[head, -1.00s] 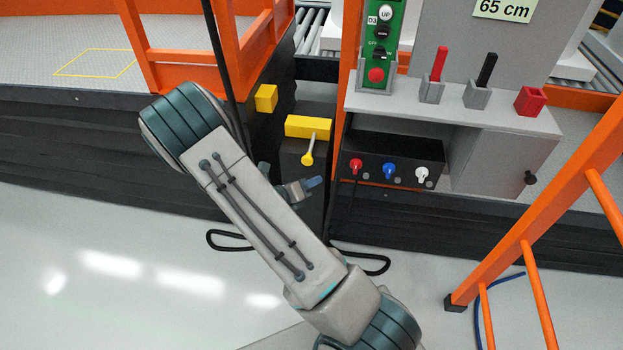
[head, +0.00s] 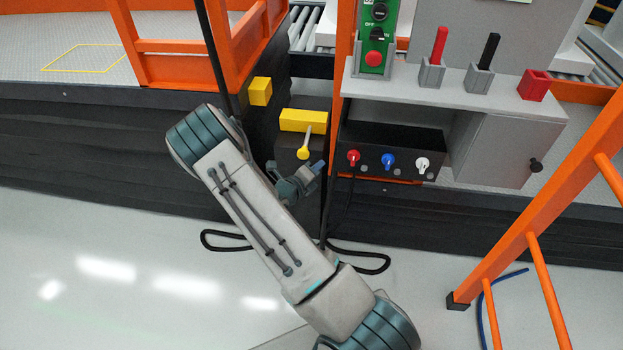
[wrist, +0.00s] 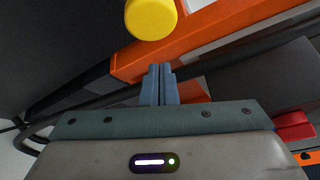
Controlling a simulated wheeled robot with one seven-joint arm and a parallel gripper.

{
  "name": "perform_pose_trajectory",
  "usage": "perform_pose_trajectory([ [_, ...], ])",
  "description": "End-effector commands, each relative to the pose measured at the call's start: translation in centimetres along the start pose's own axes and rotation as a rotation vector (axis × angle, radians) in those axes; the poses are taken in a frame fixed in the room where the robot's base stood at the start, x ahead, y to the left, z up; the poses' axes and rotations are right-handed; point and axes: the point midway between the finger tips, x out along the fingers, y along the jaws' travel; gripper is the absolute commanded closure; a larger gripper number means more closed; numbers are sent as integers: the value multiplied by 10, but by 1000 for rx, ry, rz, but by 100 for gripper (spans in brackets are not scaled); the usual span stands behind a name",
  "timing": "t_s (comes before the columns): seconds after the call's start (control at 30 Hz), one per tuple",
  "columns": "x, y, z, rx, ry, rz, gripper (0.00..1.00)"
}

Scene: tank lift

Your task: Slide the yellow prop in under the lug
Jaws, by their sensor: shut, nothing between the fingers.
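The yellow prop (head: 303,121) appears to be the yellow bar on a dark block in the gap beside the lift. A pale rod with a round yellow knob (head: 304,153) hangs from its front. A yellow block (head: 260,91), apparently the lug, is fixed to the dark side wall left of and higher than the bar. My gripper (head: 319,167) is shut and empty, just below and right of the knob. In the wrist view the closed fingertips (wrist: 160,68) lie below the yellow knob (wrist: 151,18), with a visible gap. The bar is out of the wrist view.
A black panel (head: 390,150) with red, blue and white knobs stands right of the gripper, under a grey shelf with levers. An orange ladder (head: 530,215) is at the right. A black cable (head: 225,240) loops near the floor. Open floor lies at lower left.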

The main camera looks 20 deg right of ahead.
Motion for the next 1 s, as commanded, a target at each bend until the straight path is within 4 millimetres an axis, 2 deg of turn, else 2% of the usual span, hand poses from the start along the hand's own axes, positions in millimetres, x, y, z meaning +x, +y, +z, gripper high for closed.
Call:
perform_pose_trajectory([
  [0.03,-5,2,10,6,-6,4,100],
  [0.2,-10,0,24,4,-2,2,100],
  [0.67,-12,1,30,2,-3,2,100],
  [1.0,-40,27,78,4,-8,4,100],
])
